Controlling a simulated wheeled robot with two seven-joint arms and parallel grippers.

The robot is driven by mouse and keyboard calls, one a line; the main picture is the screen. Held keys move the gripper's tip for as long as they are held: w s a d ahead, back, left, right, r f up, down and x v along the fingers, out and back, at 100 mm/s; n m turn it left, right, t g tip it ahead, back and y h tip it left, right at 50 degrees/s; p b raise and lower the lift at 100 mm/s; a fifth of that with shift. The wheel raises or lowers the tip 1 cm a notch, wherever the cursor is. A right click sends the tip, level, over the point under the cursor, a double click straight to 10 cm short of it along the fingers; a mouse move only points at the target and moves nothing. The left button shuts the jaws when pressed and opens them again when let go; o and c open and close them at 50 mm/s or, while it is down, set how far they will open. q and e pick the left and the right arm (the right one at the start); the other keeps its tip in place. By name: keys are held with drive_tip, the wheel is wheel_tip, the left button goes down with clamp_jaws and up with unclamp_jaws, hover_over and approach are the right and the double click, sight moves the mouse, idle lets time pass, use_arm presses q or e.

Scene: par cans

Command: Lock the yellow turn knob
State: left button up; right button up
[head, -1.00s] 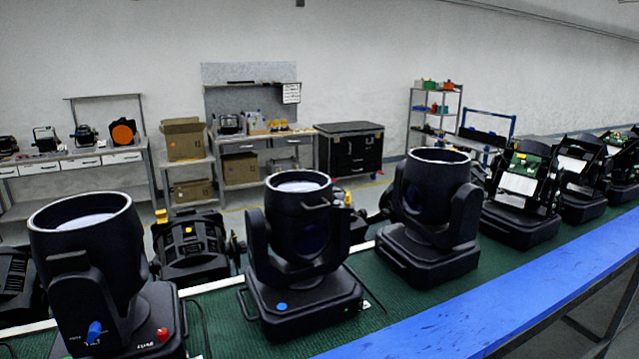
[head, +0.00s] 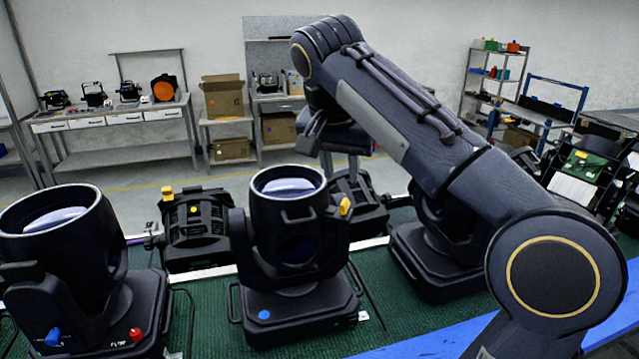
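My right arm reaches in from the lower right and bends down, with my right gripper (head: 340,160) above and behind the middle lamp, close to the yellow knob in the picture. Its fingers are small and dark, so I cannot tell whether they are open. My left gripper is out of view.
A large black lamp (head: 62,265) with a blue knob (head: 53,336) and a red knob (head: 136,334) stands at the left. More fixtures stand on the green belt (head: 210,310) at right, partly hidden by my arm. A blue edge (head: 440,345) runs along the front.

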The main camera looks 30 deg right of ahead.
sight(344, 201)
drive_tip(key=shift+x, duration=3.85)
clamp_jaws()
